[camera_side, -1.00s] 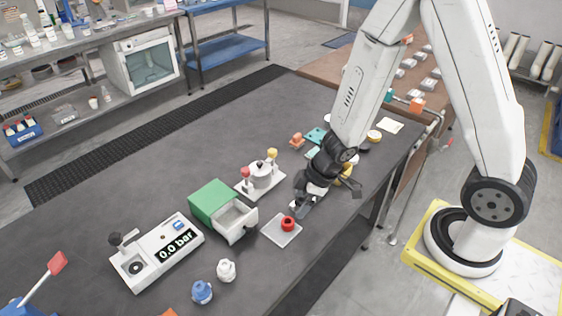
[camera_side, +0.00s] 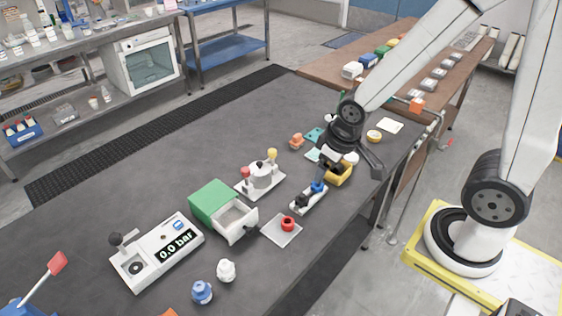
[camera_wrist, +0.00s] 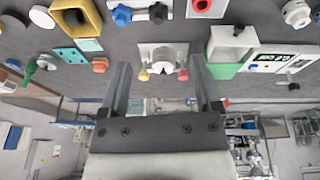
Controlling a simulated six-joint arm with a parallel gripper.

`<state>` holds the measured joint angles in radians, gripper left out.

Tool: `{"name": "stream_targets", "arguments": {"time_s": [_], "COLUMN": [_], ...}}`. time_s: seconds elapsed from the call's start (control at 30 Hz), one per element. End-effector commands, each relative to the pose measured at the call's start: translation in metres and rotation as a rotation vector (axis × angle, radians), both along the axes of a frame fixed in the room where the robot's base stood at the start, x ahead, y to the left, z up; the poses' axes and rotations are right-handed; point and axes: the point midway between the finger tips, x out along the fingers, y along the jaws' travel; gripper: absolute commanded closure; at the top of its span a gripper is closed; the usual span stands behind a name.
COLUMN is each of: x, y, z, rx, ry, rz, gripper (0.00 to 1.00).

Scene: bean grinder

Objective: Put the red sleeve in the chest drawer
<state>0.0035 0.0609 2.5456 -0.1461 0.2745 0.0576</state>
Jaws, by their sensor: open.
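The red sleeve (camera_side: 288,223) stands on a pale flat tray (camera_side: 279,236), to the right of the chest. In the wrist view the sleeve (camera_wrist: 202,4) is at the top edge, partly cut off. The green chest (camera_side: 210,199) has its white drawer (camera_side: 238,222) pulled out, and the visible part of its inside looks empty. The chest (camera_wrist: 222,70) also shows right of centre in the wrist view. My gripper (camera_side: 355,166) is open above the table near the yellow bin, well to the upper right of the sleeve. Between its fingers (camera_wrist: 160,66) nothing is held.
A white plate with blue and black knobs (camera_side: 309,200) stands between my gripper and the tray. A yellow bin (camera_side: 338,175) is below my gripper. A pot on a white stand (camera_side: 261,177) is behind the chest. The table's far left is clear.

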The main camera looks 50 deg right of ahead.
Motion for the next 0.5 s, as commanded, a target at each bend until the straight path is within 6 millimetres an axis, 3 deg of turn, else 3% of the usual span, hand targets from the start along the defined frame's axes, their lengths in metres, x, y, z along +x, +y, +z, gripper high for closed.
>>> {"name": "stream_targets", "arguments": {"time_s": [0.33, 0.37, 0.5], "x": [-0.0124, -0.0124, -0.0122], "y": [0.0082, 0.0083, 0.0081], "z": [0.0105, 0.0105, 0.0104], "rx": [0.06, 0.06, 0.059], "ry": [0.032, 0.032, 0.031], "rz": [-0.067, -0.068, -0.067], "gripper": [0.18, 0.11, 0.11]}}
